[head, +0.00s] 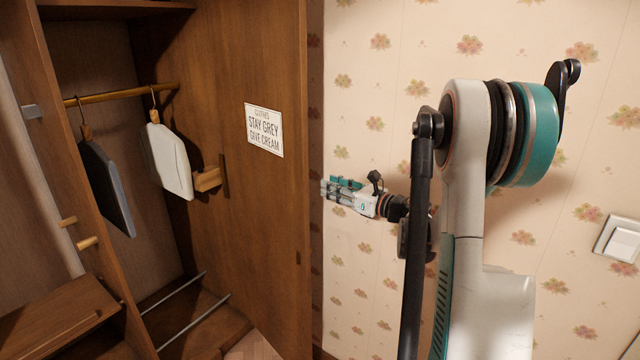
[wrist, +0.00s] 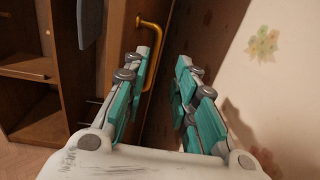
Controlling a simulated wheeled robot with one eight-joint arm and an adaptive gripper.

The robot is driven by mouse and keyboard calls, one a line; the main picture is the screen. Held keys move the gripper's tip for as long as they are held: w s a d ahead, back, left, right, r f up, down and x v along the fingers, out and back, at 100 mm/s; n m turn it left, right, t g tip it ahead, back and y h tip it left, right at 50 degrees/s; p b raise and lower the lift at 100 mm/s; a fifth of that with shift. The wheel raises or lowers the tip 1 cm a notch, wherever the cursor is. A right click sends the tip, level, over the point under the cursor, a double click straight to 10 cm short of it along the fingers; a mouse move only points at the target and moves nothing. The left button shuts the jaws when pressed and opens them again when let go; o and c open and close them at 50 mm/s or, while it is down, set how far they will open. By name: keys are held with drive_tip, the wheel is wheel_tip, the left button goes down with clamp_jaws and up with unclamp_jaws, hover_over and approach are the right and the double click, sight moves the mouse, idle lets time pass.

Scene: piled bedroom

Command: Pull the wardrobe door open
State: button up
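The wardrobe door (head: 270,220) is a brown wooden panel with a white sign (head: 264,130), and it stands open beside the wardrobe's interior. In the wrist view a brass bar handle (wrist: 157,50) stands upright on brown wood. It is ahead of my fingers, near the left finger, which overlaps part of it. My gripper (head: 332,188) is to the right of the door's edge, in front of the wallpaper, with its fingers toward the door. In the wrist view my gripper (wrist: 165,85) has its fingers apart with nothing between them. Contact with the handle does not show.
The open wardrobe (head: 85,65) has a rail (head: 120,95), a dark hanging item (head: 108,188) and a cream one (head: 168,160). Flowered wall (head: 350,60) closes off the right side, with a light switch (head: 618,239) on it.

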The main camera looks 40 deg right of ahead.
drive_tip(key=shift+v, duration=1.5)
